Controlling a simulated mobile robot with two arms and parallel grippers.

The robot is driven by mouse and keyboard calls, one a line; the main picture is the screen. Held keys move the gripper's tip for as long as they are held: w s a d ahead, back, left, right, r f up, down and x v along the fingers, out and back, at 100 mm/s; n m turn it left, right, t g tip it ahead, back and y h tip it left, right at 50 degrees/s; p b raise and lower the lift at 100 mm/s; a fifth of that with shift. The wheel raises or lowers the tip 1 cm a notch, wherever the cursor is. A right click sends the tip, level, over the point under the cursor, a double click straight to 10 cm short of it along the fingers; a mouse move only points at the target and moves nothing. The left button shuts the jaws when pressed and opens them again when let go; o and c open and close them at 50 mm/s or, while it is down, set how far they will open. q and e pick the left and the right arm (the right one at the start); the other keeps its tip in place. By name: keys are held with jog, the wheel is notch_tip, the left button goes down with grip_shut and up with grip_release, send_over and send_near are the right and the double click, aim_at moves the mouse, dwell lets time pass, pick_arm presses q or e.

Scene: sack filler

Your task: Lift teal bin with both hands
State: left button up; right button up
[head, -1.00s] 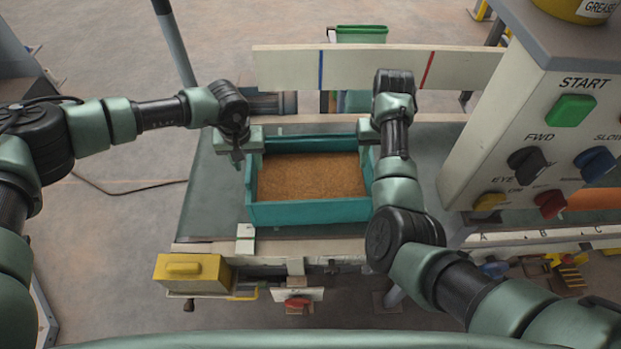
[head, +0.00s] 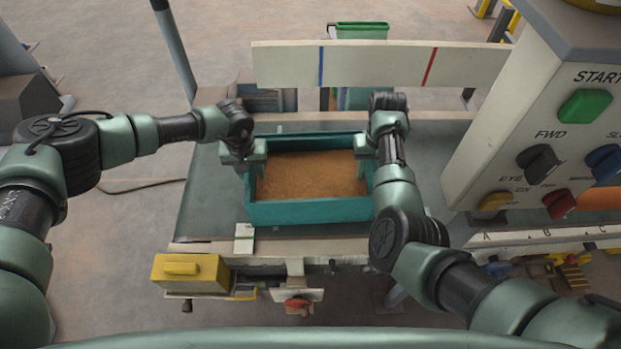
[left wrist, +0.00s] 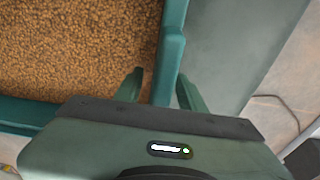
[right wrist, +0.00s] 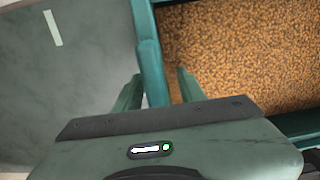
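The teal bin (head: 310,211), filled with brown grain (head: 313,175), sits on the grey-green bench top. My left gripper (head: 248,165) is at the bin's left wall. In the left wrist view its open fingers (left wrist: 160,90) stand on either side of the teal wall (left wrist: 170,55), with gaps showing. My right gripper (head: 371,157) is at the bin's right wall. In the right wrist view its open fingers (right wrist: 158,90) stand either side of that wall (right wrist: 149,50), also with gaps.
A white board (head: 385,64) with blue and red marks stands behind the bin. A control box (head: 545,140) with a green START button is at right. A yellow box (head: 190,273) is at the front left. A green container (head: 361,30) is at the back.

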pick_arm(q)
jog(key=shift+w+f, duration=0.1)
jog(key=shift+f, duration=0.8)
pick_arm(e)
jog(key=shift+f, duration=0.85)
pick_arm(q)
jog(key=shift+c, duration=0.3)
pick_arm(e)
jog(key=shift+c, duration=0.3)
pick_arm(q)
grip_shut()
pick_arm(e)
grip_shut()
pick_arm(q)
jog(key=shift+r, duration=0.1)
pick_arm(e)
jog(key=shift+w+r, duration=0.1)
